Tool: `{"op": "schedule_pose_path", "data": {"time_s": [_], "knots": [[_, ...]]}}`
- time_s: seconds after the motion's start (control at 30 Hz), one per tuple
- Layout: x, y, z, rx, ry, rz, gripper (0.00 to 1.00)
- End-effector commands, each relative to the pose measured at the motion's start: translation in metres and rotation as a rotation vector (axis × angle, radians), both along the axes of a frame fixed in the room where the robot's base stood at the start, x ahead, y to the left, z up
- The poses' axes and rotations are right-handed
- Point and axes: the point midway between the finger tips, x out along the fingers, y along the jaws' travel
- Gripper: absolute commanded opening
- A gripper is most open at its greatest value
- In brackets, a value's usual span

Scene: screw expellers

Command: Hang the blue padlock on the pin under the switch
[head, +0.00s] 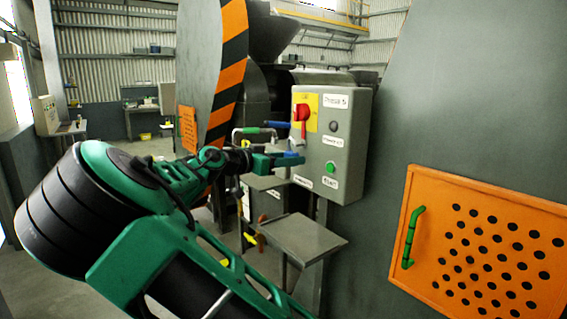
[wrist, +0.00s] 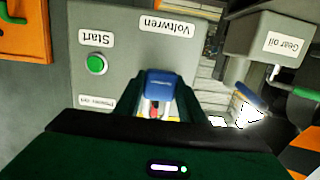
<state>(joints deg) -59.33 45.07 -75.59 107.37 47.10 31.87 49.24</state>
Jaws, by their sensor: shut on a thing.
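The grey control box (head: 345,150) carries a red rotary switch (head: 303,113) on a yellow plate in the head view. My gripper (head: 284,160) is at the box's lower left edge, below the switch. It is shut on the blue padlock (wrist: 161,82), which shows between the two fingers in the wrist view, close to the box. In the head view only a small blue part of the padlock (head: 292,155) shows. The pin under the switch cannot be made out. The red switch is outside the wrist view.
A green button (head: 331,168) sits low on the box. A small grey table (head: 300,238) stands below. An orange perforated panel (head: 485,245) with a green handle is at right. A blue-ended lever (head: 278,124) juts out left of the box. The striped machine edge (head: 232,80) stands behind my arm.

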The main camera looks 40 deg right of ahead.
Motion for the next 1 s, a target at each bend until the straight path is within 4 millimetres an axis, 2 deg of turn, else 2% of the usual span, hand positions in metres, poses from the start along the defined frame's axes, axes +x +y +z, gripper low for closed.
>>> {"op": "schedule_pose_path", "data": {"time_s": [1.0], "knots": [[0.000,-0.021,0.000,0.000,0.000,-0.001,0.16]]}}
